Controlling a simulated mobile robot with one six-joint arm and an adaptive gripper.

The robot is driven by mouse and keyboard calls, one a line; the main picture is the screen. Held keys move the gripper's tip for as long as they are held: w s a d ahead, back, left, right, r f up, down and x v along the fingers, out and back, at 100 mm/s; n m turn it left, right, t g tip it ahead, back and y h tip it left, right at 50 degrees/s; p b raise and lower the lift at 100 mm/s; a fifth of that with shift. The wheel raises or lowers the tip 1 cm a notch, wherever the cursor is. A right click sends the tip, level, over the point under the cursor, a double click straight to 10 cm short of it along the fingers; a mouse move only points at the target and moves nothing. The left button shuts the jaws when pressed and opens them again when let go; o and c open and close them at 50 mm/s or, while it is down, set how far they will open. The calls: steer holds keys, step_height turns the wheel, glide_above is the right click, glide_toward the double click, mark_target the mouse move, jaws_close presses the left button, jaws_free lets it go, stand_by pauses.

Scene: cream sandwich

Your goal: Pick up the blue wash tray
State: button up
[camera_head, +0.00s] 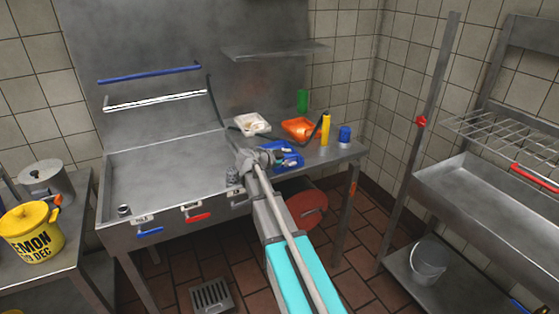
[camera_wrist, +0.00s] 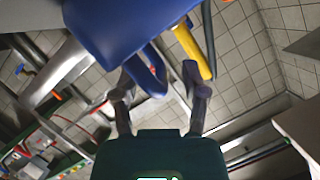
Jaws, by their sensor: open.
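The blue wash tray (camera_head: 294,160) is on the right part of the steel counter, partly hidden behind my arm. In the wrist view a large blue body (camera_wrist: 125,25), which looks like the tray, fills the top. A blue loop-like part (camera_wrist: 152,80) hangs from it toward the space between my fingers. My gripper (camera_head: 262,158) is at the tray's left side in the head view. In the wrist view my gripper (camera_wrist: 163,92) has its two dark fingers spread apart, and nothing is clamped between them. Whether a finger touches the tray I cannot tell.
An orange tray (camera_head: 298,128), a white tray (camera_head: 250,123), a yellow bottle (camera_head: 325,130), a green bottle (camera_head: 303,101) and a blue container (camera_head: 345,134) stand close behind and right. The steel sink (camera_head: 165,170) is at left. A metal shelf unit (camera_head: 490,195) stands at right.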

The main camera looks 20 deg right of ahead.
stand_by(0.4)
jaws_close()
